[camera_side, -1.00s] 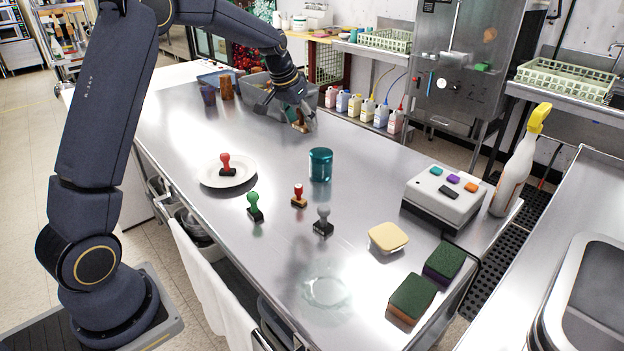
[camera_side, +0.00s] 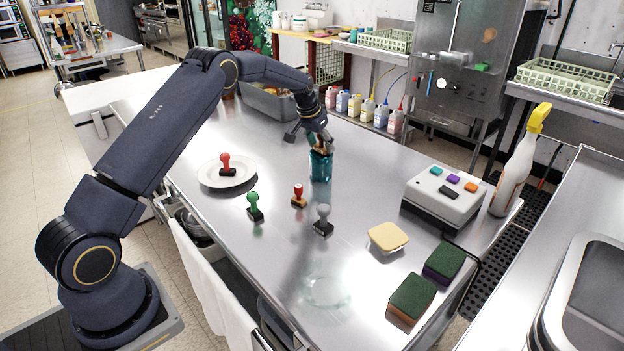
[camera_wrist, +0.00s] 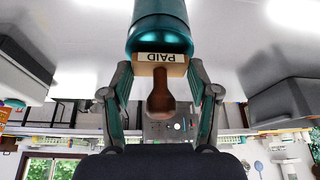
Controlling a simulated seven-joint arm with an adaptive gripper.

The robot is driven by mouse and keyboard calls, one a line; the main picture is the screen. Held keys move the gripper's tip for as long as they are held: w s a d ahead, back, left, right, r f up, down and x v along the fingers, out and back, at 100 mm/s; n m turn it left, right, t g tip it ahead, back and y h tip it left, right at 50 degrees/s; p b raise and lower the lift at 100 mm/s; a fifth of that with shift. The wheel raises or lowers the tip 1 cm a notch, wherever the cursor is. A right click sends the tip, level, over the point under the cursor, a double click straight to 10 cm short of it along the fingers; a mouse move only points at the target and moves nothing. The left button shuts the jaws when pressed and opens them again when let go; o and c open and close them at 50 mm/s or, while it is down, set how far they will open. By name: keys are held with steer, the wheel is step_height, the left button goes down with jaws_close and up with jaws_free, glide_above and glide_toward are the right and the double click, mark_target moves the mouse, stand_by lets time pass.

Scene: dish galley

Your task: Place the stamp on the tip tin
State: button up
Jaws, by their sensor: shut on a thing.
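My gripper (camera_side: 318,140) is shut on a stamp with a brown wooden handle, which shows clearly in the wrist view (camera_wrist: 160,98). The stamp's pale block carries the word PAID, upside down in that view. The tin (camera_side: 321,172), a teal metal cylinder, stands on the steel counter. My gripper and the stamp are at its top end in the side view, partly hiding it. In the wrist view the tin (camera_wrist: 160,28) is directly beyond the stamp block. I cannot tell whether the block touches the tin.
A red stamp (camera_side: 225,162) stands on a white plate (camera_side: 240,180). Green (camera_side: 254,204), small red (camera_side: 299,194) and grey (camera_side: 323,218) stamps stand nearby. A grey bin (camera_side: 268,105) is behind. A button box (camera_side: 442,200), yellow-lidded tub (camera_side: 388,237) and sponges (camera_side: 411,298) lie to the right.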

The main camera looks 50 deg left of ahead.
steer(key=o, duration=1.1)
steer(key=shift+f, duration=0.15)
